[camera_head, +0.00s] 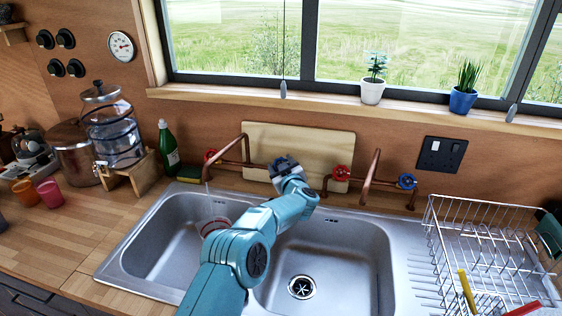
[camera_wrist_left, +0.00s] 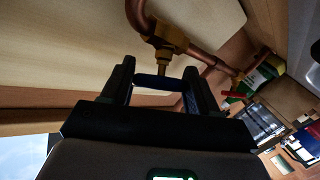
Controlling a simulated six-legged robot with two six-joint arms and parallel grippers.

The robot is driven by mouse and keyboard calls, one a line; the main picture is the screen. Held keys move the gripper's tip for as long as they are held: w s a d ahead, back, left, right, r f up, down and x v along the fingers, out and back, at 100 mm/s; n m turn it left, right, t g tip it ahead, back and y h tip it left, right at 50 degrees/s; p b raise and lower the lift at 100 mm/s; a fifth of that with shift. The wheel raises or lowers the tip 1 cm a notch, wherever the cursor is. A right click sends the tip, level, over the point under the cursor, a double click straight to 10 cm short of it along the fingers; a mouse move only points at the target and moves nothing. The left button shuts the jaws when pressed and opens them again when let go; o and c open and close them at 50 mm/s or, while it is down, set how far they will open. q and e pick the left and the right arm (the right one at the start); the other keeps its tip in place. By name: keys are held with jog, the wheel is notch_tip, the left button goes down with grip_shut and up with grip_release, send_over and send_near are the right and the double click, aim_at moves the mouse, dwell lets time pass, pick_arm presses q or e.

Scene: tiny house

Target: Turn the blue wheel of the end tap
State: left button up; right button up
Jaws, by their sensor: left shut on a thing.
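My left arm reaches over the double sink, and its gripper (camera_head: 284,164) is at the left copper tap, in front of the wooden board. In the left wrist view, the gripper (camera_wrist_left: 160,78) is shut on a dark blue wheel (camera_wrist_left: 152,80), with one finger on each side. The wheel sits on a brass valve (camera_wrist_left: 168,42) on a copper pipe. My gripper hides this wheel in the head view. The left tap's red wheel (camera_head: 211,156) shows at its left. The right tap has a red wheel (camera_head: 341,173) and a blue wheel (camera_head: 406,181), both clear of my gripper.
The wooden board (camera_head: 300,140) leans on the wall behind the taps. A green bottle (camera_head: 167,148) and a sponge (camera_head: 190,174) stand left of the taps. A wire dish rack (camera_head: 480,240) is at right. The right sink basin (camera_head: 340,265) is empty.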

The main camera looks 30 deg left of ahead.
dwell(0.3)
pick_arm(q)
jog(key=shift+f, duration=0.1)
jog(key=o, duration=1)
jog(key=shift+w, duration=0.1)
jog(key=shift+o, duration=0.2)
jog(key=shift+d, duration=0.1)
jog(key=shift+s+d, duration=0.5)
jog(key=shift+s, duration=0.05)
jog(key=b+v, duration=0.3)
jog(key=v, duration=1.1)
jog(key=shift+s+d+r+b, duration=0.2)
jog(key=shift+d+b, duration=0.1)
